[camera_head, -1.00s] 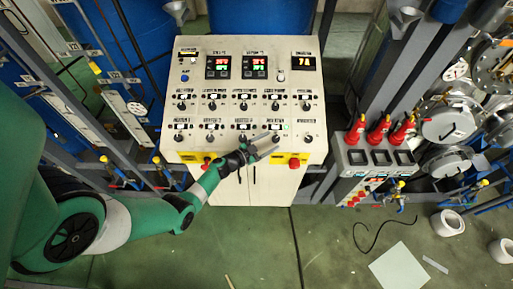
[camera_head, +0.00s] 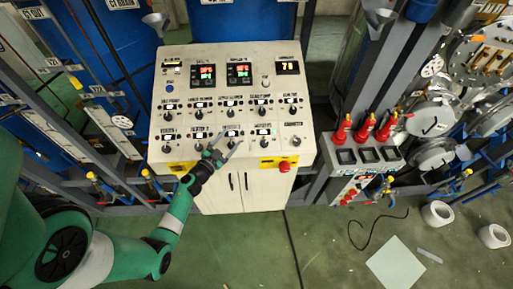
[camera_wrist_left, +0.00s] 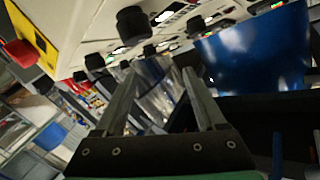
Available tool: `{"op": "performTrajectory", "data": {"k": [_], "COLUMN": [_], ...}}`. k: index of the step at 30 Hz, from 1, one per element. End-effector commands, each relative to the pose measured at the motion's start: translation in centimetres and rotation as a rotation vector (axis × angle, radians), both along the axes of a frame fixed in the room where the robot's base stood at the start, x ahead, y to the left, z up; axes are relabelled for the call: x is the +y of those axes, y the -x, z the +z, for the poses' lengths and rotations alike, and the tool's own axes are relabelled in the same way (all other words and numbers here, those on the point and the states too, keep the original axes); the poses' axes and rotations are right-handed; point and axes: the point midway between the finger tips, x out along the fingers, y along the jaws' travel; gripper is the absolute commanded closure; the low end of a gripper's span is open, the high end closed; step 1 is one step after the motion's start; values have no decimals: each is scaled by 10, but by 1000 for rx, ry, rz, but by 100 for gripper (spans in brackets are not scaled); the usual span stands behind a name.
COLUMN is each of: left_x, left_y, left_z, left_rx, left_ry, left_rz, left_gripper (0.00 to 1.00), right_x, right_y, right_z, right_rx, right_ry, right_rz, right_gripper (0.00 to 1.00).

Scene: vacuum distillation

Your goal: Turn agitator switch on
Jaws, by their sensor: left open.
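The white control panel (camera_head: 180,100) carries two rows of black rotary knobs under small labels. The labels are too small to tell which knob is the agitator switch. My left gripper (camera_head: 226,149) is at the lower row, close to the third knob from the left (camera_head: 231,133). In the left wrist view my left gripper (camera_wrist_left: 158,82) has its two fingers apart with nothing between them. Black knobs show beyond and above the fingers, a large one (camera_wrist_left: 133,26) nearest. Whether the fingers touch a knob cannot be told. My right gripper is not in view.
A red button (camera_head: 284,167) on a yellow plate sits at the panel's lower right. Red-handled items (camera_head: 365,125) stand on a rack to the right. Blue drums (camera_head: 228,20) are behind the panel. Pipes and frames flank it; the green floor in front is largely clear.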

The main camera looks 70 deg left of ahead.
Motion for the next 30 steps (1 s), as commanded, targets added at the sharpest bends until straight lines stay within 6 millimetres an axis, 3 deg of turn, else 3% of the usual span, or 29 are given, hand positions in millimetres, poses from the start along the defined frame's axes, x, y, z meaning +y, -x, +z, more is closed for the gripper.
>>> {"op": "performTrajectory", "data": {"k": [2,4,9,12,15,20,25,30], "left_x": [18,10,-51,-86,-102,-105,-94,-70], "left_y": [14,14,-17,-37,-47,-50,-61,-89], "left_z": [11,-1,-36,-49,-58,-54,-52,-51], "left_rx": [-54,-108,-201,-217,-207,-207,-208,-209], "left_ry": [-39,-14,127,145,151,152,151,151], "left_rz": [156,246,188,94,51,42,45,45], "left_gripper": [28,28,28,28,28,28,28,28], "right_x": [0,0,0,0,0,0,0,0], "right_y": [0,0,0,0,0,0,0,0], "right_z": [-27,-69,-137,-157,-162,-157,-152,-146], "right_rx": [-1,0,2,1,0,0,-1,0], "right_ry": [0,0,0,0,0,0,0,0], "right_rz": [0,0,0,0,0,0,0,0], "right_gripper": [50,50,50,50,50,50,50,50]}}
